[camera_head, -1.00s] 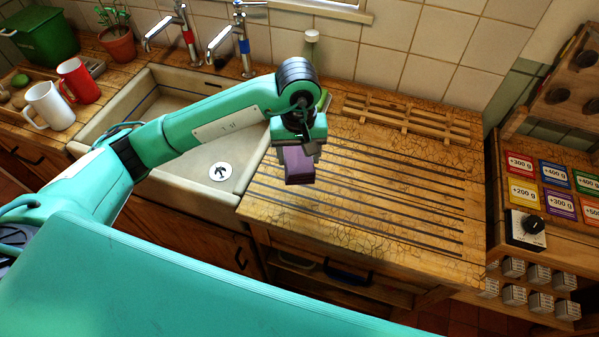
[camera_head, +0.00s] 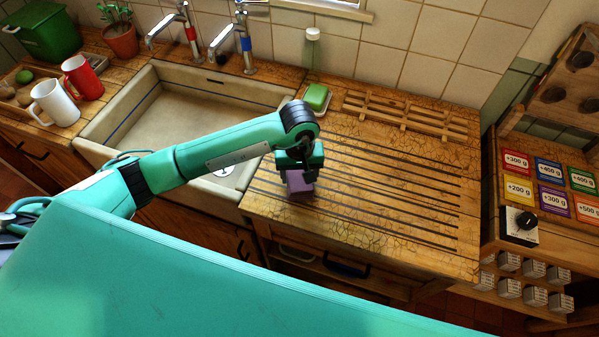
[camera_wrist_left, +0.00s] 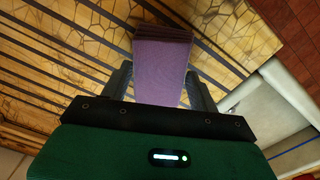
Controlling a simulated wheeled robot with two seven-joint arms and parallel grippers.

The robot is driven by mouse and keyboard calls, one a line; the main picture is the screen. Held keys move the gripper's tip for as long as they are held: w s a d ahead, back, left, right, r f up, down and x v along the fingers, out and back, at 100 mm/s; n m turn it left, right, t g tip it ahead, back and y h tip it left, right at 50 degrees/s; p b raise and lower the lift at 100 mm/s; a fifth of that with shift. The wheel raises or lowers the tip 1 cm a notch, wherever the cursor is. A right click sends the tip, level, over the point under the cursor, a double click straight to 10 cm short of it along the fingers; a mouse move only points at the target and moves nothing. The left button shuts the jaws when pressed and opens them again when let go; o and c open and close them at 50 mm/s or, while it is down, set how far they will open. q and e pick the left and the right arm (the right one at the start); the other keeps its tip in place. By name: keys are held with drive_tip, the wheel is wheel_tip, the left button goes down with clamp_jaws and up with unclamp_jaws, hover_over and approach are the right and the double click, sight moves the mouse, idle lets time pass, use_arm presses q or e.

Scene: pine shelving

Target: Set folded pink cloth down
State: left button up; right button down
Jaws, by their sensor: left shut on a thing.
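The folded cloth (camera_head: 299,186) looks purple-pink in the head view and hangs below my left gripper (camera_head: 297,176), over the left part of the grooved wooden drainboard (camera_head: 390,205). In the left wrist view the cloth (camera_wrist_left: 160,60) sits between the two dark fingers of the left gripper (camera_wrist_left: 160,85), which is shut on it. The cloth is at or just above the board; I cannot tell whether it touches. My right gripper is not in view.
The sink (camera_head: 190,105) lies left of the drainboard. A green sponge (camera_head: 317,97) and a wooden rack (camera_head: 410,117) stand at the back of the board. A white mug (camera_head: 54,103) and a red mug (camera_head: 83,77) stand far left. The board's middle and right are clear.

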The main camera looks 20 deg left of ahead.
sight(299, 177)
use_arm(q)
drive_tip(key=o, duration=0.9)
drive_tip(key=shift+r, duration=0.15)
drive_tip(key=shift+w+r, duration=0.1)
drive_tip(key=shift+r, duration=0.15)
drive_tip(key=shift+r+b, duration=2.15)
drive_tip(key=shift+r, duration=3.5)
